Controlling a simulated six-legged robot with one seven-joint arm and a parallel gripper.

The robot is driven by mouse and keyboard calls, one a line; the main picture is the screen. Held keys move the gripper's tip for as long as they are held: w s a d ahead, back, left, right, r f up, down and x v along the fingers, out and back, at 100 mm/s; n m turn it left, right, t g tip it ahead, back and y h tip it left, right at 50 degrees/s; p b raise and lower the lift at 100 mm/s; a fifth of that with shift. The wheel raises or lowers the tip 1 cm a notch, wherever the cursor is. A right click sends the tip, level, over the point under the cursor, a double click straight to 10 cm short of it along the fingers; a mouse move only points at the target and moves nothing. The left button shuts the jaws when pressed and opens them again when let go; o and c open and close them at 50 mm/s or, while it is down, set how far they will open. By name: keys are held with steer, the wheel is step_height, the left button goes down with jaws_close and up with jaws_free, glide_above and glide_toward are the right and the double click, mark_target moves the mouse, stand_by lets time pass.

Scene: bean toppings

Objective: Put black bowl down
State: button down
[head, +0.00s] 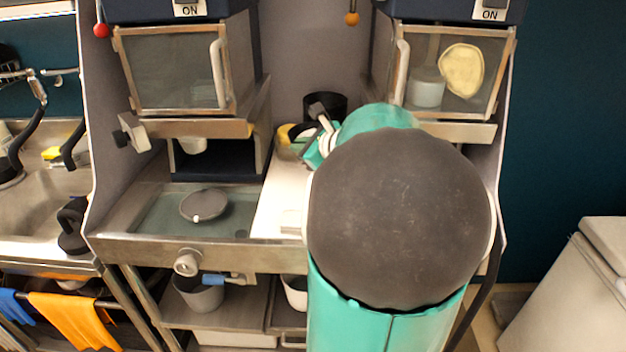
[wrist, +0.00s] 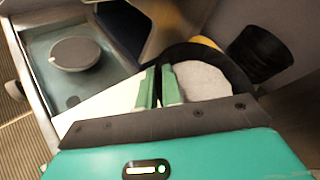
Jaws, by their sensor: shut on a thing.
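The black bowl (wrist: 240,76) is in the wrist view, just beyond my fingers, with pale grey-white contents in it. My gripper (wrist: 160,84) has its two green fingers shut on the near left part of the bowl's rim. In the head view my gripper (head: 320,148) is at the back of the white counter, and my arm hides much of it. I cannot tell from these views whether the bowl touches the counter.
A black container (wrist: 258,52) stands beyond the bowl, by the back wall; it also shows in the head view (head: 335,103). A yellow thing (wrist: 205,43) is partly hidden behind the bowl. A sunken basin with a grey round lid (head: 204,205) is left. White counter (head: 280,200) is bare in front.

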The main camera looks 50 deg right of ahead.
steer(key=f, duration=0.9)
steer(key=shift+a, duration=0.25)
steer(key=c, duration=1.6)
jaws_free()
steer(key=shift+o, duration=0.2)
